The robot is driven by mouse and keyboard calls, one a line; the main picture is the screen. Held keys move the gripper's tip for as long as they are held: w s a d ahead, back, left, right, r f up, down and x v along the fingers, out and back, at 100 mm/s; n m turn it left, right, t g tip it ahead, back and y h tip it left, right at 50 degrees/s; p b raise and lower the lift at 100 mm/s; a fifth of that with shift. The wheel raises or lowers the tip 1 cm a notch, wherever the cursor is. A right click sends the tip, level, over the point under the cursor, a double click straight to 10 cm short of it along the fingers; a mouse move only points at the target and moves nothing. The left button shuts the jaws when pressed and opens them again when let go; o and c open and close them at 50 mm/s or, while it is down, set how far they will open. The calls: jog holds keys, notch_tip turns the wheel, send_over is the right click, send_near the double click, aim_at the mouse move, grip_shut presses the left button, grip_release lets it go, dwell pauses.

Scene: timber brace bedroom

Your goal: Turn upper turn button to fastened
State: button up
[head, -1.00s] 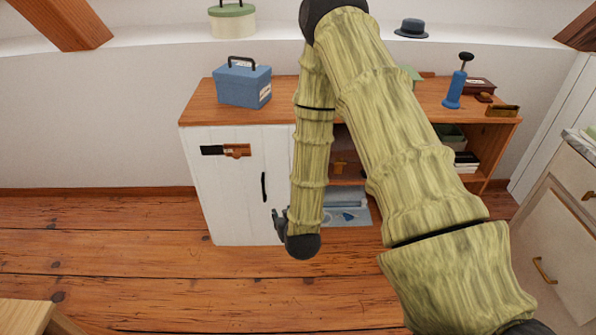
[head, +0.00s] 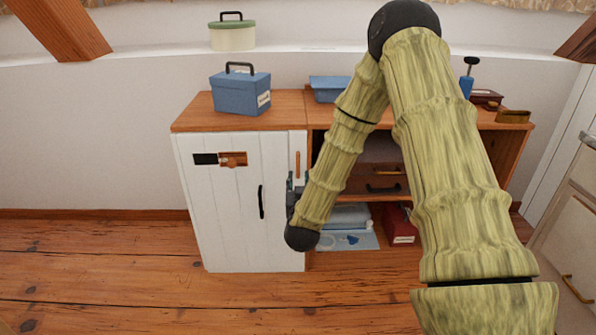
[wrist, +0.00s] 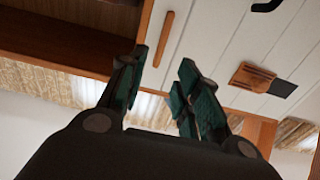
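The upper turn button (head: 298,164) is a slim wooden bar, upright at the right edge of the white cabinet door (head: 228,225). The door looks closed. In the wrist view, the wooden bar (wrist: 163,38) shows just beyond my fingertips, and they appear apart from it. My gripper (head: 296,186) is close to the door's right edge, just below the button in the head view. In the wrist view my gripper (wrist: 160,78) is open and empty, its two green-padded fingers spread. Whatever lies behind the gripper and forearm is hidden.
A black door handle (head: 261,202) and a wood-and-black plate (head: 232,159) are on the door. Open shelves with a drawer (head: 365,183) lie to the right. A blue box (head: 240,93) stands on the cabinet top (head: 190,118). The floor in front is clear.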

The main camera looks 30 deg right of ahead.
aim_at(298, 164)
jog(key=b+x, duration=0.2)
jog(key=x, duration=0.8)
grip_shut()
